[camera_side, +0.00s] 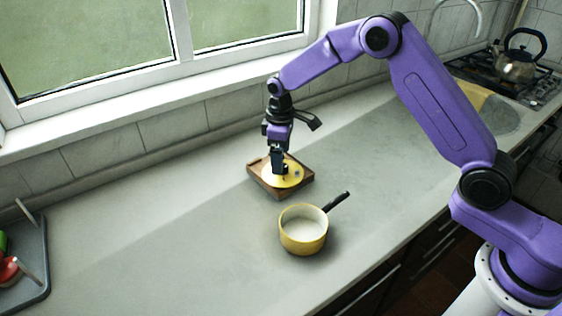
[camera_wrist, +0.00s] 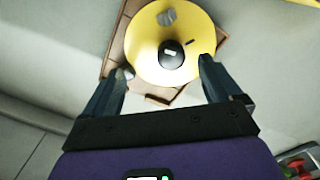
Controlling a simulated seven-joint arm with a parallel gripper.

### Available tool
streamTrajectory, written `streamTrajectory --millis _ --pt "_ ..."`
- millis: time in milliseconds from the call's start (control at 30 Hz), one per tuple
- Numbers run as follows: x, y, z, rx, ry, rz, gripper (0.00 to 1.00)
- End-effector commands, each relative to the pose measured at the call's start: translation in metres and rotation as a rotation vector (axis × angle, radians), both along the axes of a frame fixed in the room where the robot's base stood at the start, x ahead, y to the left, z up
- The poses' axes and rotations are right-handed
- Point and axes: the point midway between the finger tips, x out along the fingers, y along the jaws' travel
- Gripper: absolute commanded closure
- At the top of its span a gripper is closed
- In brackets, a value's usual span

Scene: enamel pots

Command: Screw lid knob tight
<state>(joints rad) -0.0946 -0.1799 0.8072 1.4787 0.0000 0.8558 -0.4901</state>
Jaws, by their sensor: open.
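A round yellow lid (camera_side: 292,181) lies on a small wooden tray (camera_side: 267,190) on the counter. In the wrist view the lid (camera_wrist: 150,62) carries a black knob (camera_wrist: 171,60) near its middle. A small grey piece (camera_wrist: 166,17) and a short dark mark show on the lid beside the knob. My gripper (camera_side: 279,170) is over the lid, pointing down. Its open fingers (camera_wrist: 165,68) stand apart on either side of the knob in the wrist view; I cannot tell whether they touch it. How tightly the knob sits is not visible.
A yellow pot (camera_side: 303,238) with a black handle stands in front of the tray. A kettle (camera_side: 516,65) sits on the stove at the back right. The counter between is clear.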

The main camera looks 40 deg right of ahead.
Motion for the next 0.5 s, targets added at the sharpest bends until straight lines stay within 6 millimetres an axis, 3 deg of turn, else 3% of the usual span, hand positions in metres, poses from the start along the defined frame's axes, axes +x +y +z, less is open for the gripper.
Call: streamTrajectory --millis 500 --pt "0.0000 -0.0003 -0.0001 0.000 0.000 0.540 0.08"
